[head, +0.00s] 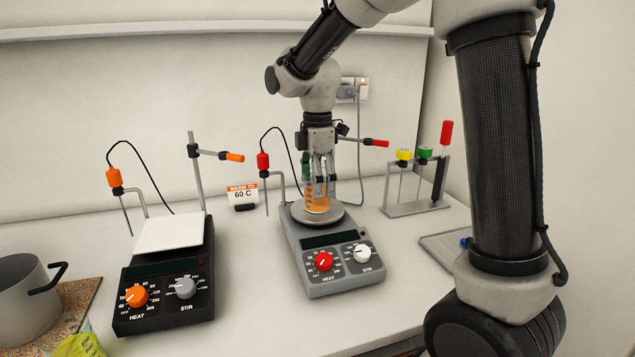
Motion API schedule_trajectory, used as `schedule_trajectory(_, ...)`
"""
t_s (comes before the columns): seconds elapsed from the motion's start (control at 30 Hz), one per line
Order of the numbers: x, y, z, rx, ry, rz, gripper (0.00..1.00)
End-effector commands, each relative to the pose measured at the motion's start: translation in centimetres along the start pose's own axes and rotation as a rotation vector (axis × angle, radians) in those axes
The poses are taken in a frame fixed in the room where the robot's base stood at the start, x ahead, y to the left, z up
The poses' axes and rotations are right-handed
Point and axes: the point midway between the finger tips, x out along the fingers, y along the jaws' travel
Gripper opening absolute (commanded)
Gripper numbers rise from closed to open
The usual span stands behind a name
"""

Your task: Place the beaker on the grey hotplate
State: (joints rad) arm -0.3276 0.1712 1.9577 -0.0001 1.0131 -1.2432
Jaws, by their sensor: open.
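The beaker (317,204) holds orange liquid and stands upright on the round plate of the grey hotplate (330,267). The hotplate has a red HEAT knob and a white STIR knob, and its display is dark. My gripper (318,182) points straight down at the beaker, with its fingers around the upper part. The fingers are open and hide part of the beaker's rim. I cannot tell whether they touch the glass.
A black hotplate (165,290) with a white square top stands at left. A sign (243,194) reads "WARM TO 60 C". A pot (25,297) is at far left. A rack (416,206) with coloured-handled tools stands at right. Probe stands flank both hotplates.

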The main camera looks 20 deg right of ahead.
Motion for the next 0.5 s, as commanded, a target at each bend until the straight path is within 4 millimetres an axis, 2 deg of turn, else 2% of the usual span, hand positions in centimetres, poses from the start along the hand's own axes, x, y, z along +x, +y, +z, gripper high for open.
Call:
schedule_trajectory(0.17,-1.8,0.1,0.0,0.000,0.001,0.003,0.81)
schedule_trajectory(0.5,-9.3,0.1,0.0,0.000,0.001,0.004,0.81)
